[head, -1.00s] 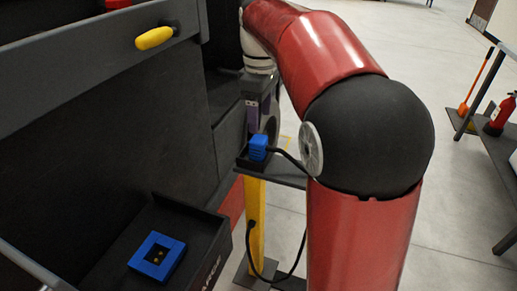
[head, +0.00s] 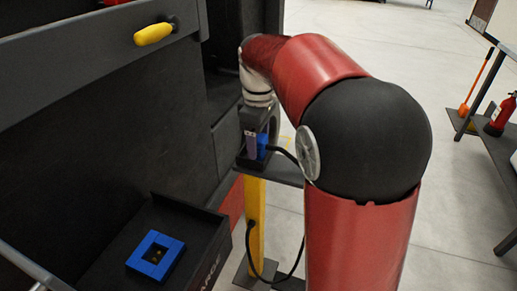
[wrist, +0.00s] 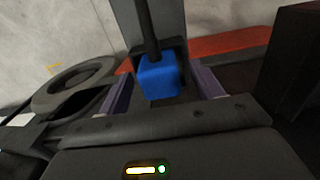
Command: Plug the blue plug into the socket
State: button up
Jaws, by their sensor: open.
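The blue plug (head: 262,146) sits in a dark holder on top of the yellow post, with a black cable running from it. In the wrist view the plug (wrist: 158,77) lies between the two purple fingers of my gripper (wrist: 162,95), which are apart with a gap on each side of it. In the head view my gripper (head: 256,146) points down at the holder, and one finger partly covers the plug. The blue square socket (head: 156,256) with small yellowish contacts is on the dark box at the lower left.
The yellow post (head: 255,215) carries a small dark shelf (head: 285,174). The black cable (head: 279,273) hangs down in a loop beside it. A dark machine wall with a yellow handle (head: 154,34) stands at left. A fire extinguisher (head: 500,115) is far right.

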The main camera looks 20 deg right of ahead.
jog(key=c, duration=1)
jog(key=shift+r, duration=0.1)
notch_tip(320, 180, up, 20)
jog(key=p, duration=0.2)
dwell(0.3)
